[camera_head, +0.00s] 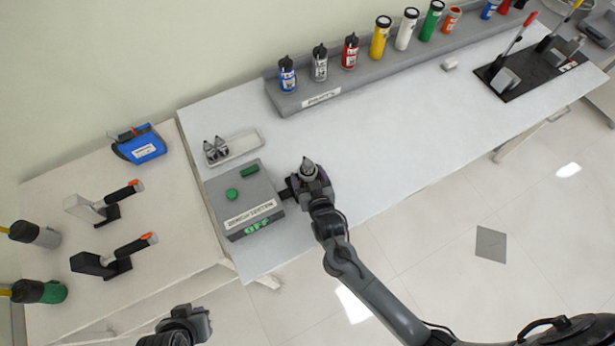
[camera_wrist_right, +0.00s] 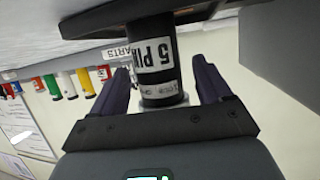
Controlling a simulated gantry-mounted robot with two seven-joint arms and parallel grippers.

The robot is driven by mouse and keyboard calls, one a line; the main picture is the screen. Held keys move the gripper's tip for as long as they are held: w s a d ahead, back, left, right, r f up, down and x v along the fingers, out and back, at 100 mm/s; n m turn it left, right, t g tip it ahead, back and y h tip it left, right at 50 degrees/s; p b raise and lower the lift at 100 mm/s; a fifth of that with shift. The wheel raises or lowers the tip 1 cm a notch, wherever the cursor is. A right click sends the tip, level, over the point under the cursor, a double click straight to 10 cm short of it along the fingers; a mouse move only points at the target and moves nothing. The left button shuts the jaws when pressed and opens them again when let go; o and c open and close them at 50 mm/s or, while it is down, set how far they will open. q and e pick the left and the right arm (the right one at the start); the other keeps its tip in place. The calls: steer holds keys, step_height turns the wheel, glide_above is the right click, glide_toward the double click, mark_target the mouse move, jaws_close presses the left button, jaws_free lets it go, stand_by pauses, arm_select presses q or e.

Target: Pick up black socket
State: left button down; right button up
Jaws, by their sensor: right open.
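The black socket (camera_wrist_right: 155,58), a dark cylinder with a white "5 PIN" label and a paler grey end, stands between the two fingers of my right gripper (camera_wrist_right: 163,90) in the wrist view. The fingers are open on either side of it, with gaps showing.
The grey box (camera_head: 230,193) with green buttons is close left of my right gripper. A tray (camera_head: 240,146) with two dark-tipped parts lies behind it. A grey parts rack (camera_head: 385,68) holds several coloured cylinders.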

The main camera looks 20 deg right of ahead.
steer(key=shift+w+f, duration=0.2)
steer(key=shift+w, duration=0.2)
steer(key=c, duration=1.1)
steer(key=shift+c, duration=0.7)
steer(key=shift+r, duration=0.2)
